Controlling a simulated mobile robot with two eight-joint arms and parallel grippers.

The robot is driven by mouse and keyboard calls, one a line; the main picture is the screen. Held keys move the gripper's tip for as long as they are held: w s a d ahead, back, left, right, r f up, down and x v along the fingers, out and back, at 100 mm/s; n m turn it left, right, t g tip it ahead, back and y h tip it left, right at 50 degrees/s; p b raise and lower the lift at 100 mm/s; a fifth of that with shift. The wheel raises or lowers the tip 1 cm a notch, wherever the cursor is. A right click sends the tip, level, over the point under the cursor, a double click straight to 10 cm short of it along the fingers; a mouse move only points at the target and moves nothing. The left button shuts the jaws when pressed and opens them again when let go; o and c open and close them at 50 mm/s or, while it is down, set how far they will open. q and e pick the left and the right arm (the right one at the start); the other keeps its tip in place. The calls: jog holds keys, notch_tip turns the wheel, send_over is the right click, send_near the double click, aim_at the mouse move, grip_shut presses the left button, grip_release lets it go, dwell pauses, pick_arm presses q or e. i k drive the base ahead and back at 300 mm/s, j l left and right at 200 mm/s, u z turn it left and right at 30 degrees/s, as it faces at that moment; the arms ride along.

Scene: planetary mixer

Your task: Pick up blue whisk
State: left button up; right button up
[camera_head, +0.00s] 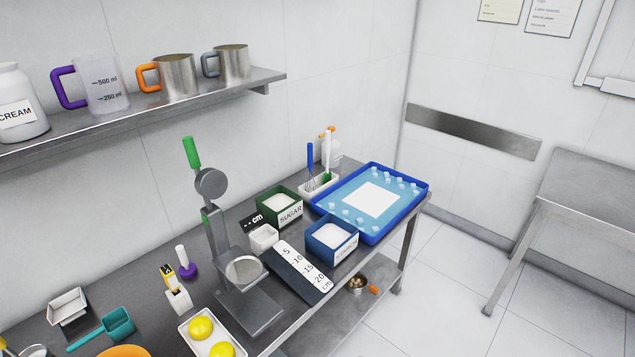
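The blue whisk (310,156) stands nearly upright, blue handle up, in a small white rectangular holder (318,190) near the back of the steel worktable. Its wire loops are at the left end of the holder, and their lower ends are hidden by its wall. A utensil with a white handle and a green part (327,165) stands beside it in the same holder. Neither of my grippers shows in this view.
A green sugar box (290,215) and a blue box (333,252) stand in front of the holder. A blue tray (413,207) lies to its right. A green-handled press (212,185) stands to the left. A shelf (230,90) with jugs hangs on the wall.

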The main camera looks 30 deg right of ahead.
aim_at(310, 145)
jog(key=i+l, duration=0.15)
jog(key=l, duration=0.25)
jog(key=i+l, duration=0.15)
jog(key=l, duration=0.25)
jog(key=i+l, duration=0.2)
jog(key=l, duration=0.2)
jog(key=i+l, duration=0.15)
jog(key=l, duration=0.3)
jog(key=i+l, duration=0.15)
jog(key=l, duration=0.25)
jog(key=i+l, duration=0.15)
jog(key=l, duration=0.25)
jog(key=i+l, duration=0.15)
jog(key=l, duration=0.25)
jog(key=i+l, duration=0.15)
jog(key=l, duration=0.25)
